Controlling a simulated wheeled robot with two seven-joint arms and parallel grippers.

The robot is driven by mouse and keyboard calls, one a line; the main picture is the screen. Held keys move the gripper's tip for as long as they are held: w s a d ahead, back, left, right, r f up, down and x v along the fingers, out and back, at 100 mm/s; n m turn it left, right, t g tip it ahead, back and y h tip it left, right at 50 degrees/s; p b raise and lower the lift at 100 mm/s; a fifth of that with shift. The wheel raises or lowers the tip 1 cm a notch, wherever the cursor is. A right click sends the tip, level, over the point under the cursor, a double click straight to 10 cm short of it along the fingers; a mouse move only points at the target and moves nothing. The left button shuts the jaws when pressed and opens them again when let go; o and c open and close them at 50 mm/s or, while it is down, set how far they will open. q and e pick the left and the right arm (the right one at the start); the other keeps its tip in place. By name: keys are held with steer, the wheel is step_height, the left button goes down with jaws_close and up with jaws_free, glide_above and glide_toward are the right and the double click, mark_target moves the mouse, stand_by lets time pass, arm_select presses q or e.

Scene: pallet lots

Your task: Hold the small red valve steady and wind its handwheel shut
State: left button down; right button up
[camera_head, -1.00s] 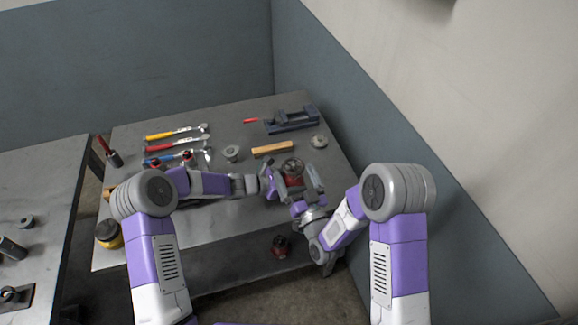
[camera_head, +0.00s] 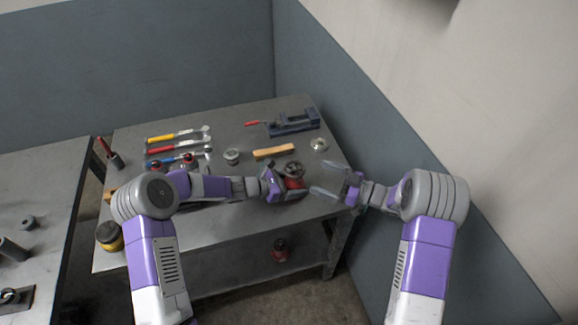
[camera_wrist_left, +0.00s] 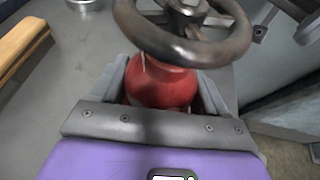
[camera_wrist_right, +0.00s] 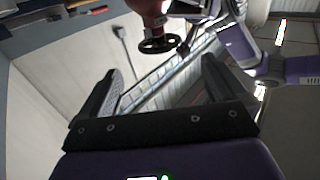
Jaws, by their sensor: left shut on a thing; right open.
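The small red valve (camera_head: 294,184) stands near the right front part of the workbench, its dark handwheel (camera_head: 293,169) on top. My left gripper (camera_head: 280,184) is shut on the valve's red body from the left. In the left wrist view the red body (camera_wrist_left: 162,84) sits between the fingers, below the grey handwheel (camera_wrist_left: 190,45). My right gripper (camera_head: 334,192) is open and empty, to the right of the valve and apart from it. In the right wrist view the handwheel (camera_wrist_right: 159,44) shows beyond the open fingers (camera_wrist_right: 160,90).
Behind the valve lie a wooden block (camera_head: 273,152), a blue vise (camera_head: 293,123), a round metal part (camera_head: 232,156) and a pale disc (camera_head: 319,144). Another red item (camera_head: 280,249) is on the lower shelf.

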mark_target(293, 164)
steer(key=x, duration=1.1)
steer(key=shift+a, duration=0.3)
steer(key=c, duration=1)
steer(key=shift+w+r+t, duration=0.1)
steer(key=shift+t, duration=0.2)
steer(key=m+t+h, duration=0.1)
steer(key=m+t, duration=0.1)
steer(key=m+t+h, duration=0.1)
steer(key=t+h, duration=0.1)
steer(key=m+t+h, duration=0.2)
steer(key=shift+w+d+m, duration=0.2)
steer(key=shift+w+m, duration=0.05)
steer(key=shift+m, duration=0.05)
steer(key=m+t+h, duration=0.1)
steer(key=h, duration=0.1)
steer(key=m+t+h, duration=0.1)
steer(key=m+h, duration=0.1)
steer(key=m+t+h, duration=0.1)
steer(key=t+h, duration=0.1)
steer(key=shift+w+d+m+h, duration=0.25)
steer(key=shift+d+m+h, duration=0.05)
steer(key=shift+d+m, duration=0.1)
steer(key=shift+m+h, duration=0.3)
steer(key=shift+h, duration=0.2)
